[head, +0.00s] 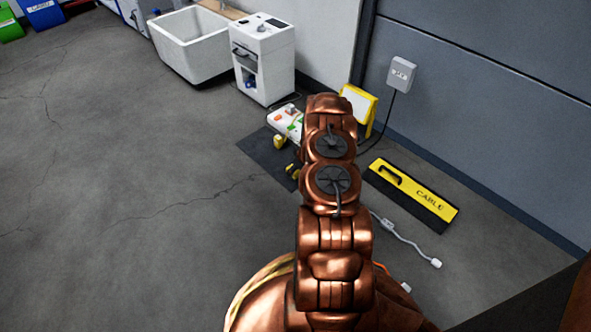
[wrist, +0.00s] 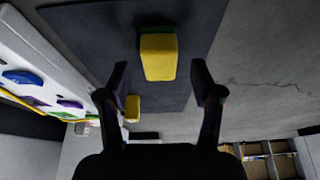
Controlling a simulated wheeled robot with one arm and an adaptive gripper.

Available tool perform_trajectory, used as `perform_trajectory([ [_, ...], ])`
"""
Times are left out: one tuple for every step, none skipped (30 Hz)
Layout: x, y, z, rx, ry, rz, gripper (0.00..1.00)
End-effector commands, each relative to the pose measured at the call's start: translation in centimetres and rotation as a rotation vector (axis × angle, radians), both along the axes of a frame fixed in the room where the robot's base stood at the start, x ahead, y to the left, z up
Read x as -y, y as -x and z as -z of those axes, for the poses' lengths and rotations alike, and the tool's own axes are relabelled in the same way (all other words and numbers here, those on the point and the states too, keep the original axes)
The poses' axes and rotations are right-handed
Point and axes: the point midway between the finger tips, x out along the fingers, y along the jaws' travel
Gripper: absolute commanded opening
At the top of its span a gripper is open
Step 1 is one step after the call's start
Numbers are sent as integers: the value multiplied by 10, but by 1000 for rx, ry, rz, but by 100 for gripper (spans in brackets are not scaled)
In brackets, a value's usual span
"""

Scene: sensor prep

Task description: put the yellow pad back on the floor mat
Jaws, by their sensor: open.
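In the wrist view a yellow pad (wrist: 158,57) with a green edge is over the dark floor mat (wrist: 95,40), between and beyond my fingertips. It appears to lie on the mat. My gripper (wrist: 160,80) is open, one finger on each side of the pad's line, with a gap to both. A smaller yellow thing (wrist: 132,108) shows near the left finger. In the head view the mat (head: 258,150) is partly hidden by my arm. A yellow thing (head: 281,142) is on it, and another yellow patch (head: 291,170) shows beside my arm; my gripper is mostly hidden there.
A white board with coloured pieces (wrist: 35,65) stands close on the left in the wrist view. A yellow sign (head: 359,105), a yellow cable cover (head: 413,194) and a loose white cable (head: 405,240) are right of my arm. Open floor (head: 130,190) is at left.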

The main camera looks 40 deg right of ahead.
Motion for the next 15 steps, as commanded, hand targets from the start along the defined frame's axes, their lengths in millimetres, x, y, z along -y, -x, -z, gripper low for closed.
perform_trajectory([
  [2,2,-13,2,3,1,66],
  [2,3,-17,3,4,1,66],
  [2,5,-23,3,3,2,66],
  [1,8,-27,3,2,1,66],
  [0,10,-30,2,1,0,66],
  [0,12,-35,1,1,1,66],
  [0,14,-39,1,0,2,66],
  [1,16,-44,2,2,2,66],
  [1,17,-50,3,3,1,66],
  [1,18,-54,4,3,1,66],
  [1,19,-58,5,3,0,66],
  [1,22,-62,4,3,0,66],
  [1,24,-65,3,2,0,66],
  [1,26,-68,2,2,1,66],
  [1,27,-71,1,1,0,66],
])
